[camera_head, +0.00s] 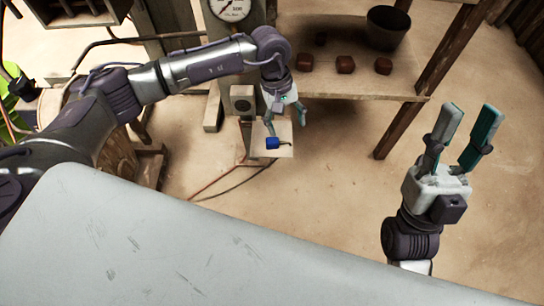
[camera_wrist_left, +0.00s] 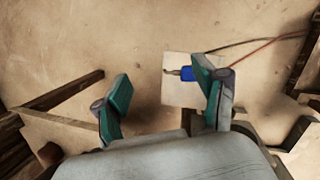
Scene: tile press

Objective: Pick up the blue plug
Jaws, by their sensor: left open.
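The blue plug (camera_head: 272,143) lies on a small pale square board (camera_head: 284,152), with a dark prong end pointing right in the head view. In the left wrist view the blue plug (camera_wrist_left: 202,74) is partly covered by one finger of my left gripper. My left gripper (camera_head: 285,126) is open and empty, its fingers pointing down over the board. Its spread fingers also show in the left wrist view (camera_wrist_left: 168,100), with the plug near the right finger. My right gripper (camera_head: 463,135) is open and empty, fingers pointing up, far to the right of the plug.
A wooden shelf (camera_head: 350,84) behind holds several reddish-brown blocks (camera_head: 345,65) and a dark bucket (camera_head: 387,28). A pressure gauge (camera_head: 230,8) is at the top. Red and dark cables (camera_head: 228,180) run on the floor. The floor at right is clear.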

